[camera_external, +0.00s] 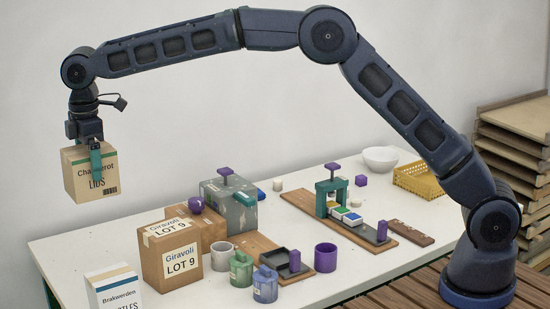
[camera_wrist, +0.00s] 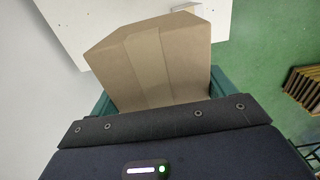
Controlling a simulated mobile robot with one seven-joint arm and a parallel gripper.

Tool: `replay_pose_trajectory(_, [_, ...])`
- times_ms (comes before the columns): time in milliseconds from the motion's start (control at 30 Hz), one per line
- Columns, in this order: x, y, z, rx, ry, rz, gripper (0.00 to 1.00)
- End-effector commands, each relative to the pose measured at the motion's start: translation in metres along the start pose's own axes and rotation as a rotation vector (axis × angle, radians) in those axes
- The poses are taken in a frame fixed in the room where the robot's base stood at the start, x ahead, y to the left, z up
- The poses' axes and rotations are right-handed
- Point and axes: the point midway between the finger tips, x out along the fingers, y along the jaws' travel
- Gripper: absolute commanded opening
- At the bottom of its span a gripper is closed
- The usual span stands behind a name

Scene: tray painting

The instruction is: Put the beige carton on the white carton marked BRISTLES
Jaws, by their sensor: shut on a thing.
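The beige carton (camera_external: 90,175), marked LIDS with a green stripe, hangs high in the air at the left of the external view. My gripper (camera_external: 96,160) is shut on it, a teal finger against its printed side. In the wrist view the carton (camera_wrist: 155,60), with a tape strip, fills the space between the teal fingers. The white carton (camera_external: 113,290), with a blue top band and lettering ending in TLES, stands upright at the table's front left corner, its bottom cut off by the picture edge. The held carton is well above it, apart from it.
A brown LOT 9 carton (camera_external: 171,262) stands just right of the white carton. Behind it are another brown carton and a grey box (camera_external: 228,208). Mugs, a purple cup (camera_external: 325,257) and wooden boards lie farther right. The table's back left (camera_external: 85,240) is clear.

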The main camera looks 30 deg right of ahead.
Motion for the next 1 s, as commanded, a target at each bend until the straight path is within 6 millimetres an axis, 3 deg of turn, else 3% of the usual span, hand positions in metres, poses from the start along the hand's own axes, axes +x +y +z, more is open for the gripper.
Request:
replay_pose_trajectory(33, [-0.011,-0.019,-0.004,-0.003,0.002,0.003,0.46])
replay_pose_trajectory(200, [-0.029,-0.062,-0.011,0.003,-0.001,0.004,0.46])
replay_pose_trajectory(433, [-0.035,-0.086,-0.014,0.007,-0.003,0.004,0.46])
replay_pose_trajectory(567, [-0.017,-0.087,-0.014,0.007,-0.005,0.003,0.46])
replay_pose_trajectory(1000, [0.077,-0.086,-0.014,0.008,-0.004,0.003,0.46])
